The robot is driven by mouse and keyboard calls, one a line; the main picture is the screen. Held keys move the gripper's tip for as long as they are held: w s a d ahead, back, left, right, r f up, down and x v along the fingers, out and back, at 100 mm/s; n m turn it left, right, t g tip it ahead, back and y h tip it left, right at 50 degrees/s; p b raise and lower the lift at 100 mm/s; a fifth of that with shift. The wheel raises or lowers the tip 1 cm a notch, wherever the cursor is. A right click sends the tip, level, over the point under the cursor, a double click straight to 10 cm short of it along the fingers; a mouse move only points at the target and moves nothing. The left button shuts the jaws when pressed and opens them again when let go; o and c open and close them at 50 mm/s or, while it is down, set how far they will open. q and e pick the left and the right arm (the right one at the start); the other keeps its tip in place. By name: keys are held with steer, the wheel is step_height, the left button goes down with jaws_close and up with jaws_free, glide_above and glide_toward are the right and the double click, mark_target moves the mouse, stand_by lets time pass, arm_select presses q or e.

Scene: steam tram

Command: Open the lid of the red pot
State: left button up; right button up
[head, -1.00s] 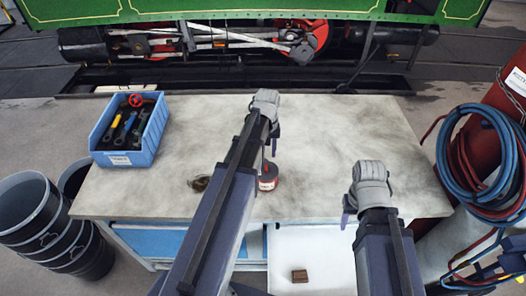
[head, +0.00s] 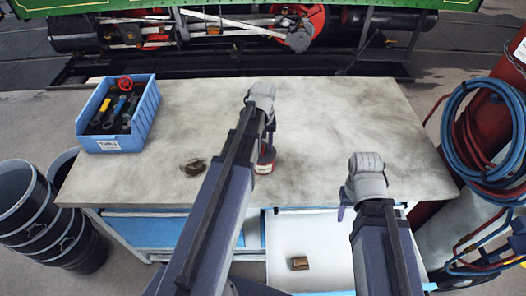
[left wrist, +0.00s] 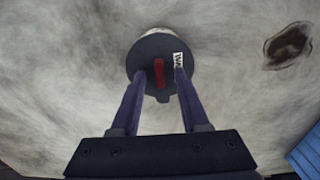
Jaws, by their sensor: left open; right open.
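The red pot (head: 264,162) stands on the worktable, partly hidden behind my left arm. The left wrist view shows it from above as a round dark lid (left wrist: 150,54) with a red handle (left wrist: 159,73) and a white label at its edge. My left gripper (left wrist: 159,76) is open. Its fingers lie on either side of the red handle in that picture, with nothing gripped. I cannot tell how far above the lid the tips are. In the head view the left gripper (head: 268,122) is beside and above the pot. My right gripper (head: 346,205) is open and empty over the front edge.
A blue bin (head: 140,125) of tools stands at the table's (head: 340,110) left. A dark brown patch or object (head: 193,165) lies left of the pot. An open white drawer (head: 310,235) holds a small brown block (head: 299,263). Black buckets (head: 40,215) stand left, hoses (head: 490,130) right.

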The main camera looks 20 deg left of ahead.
arm_select(q)
steer(key=shift+f, duration=0.3)
jaws_close()
stand_by(1.3)
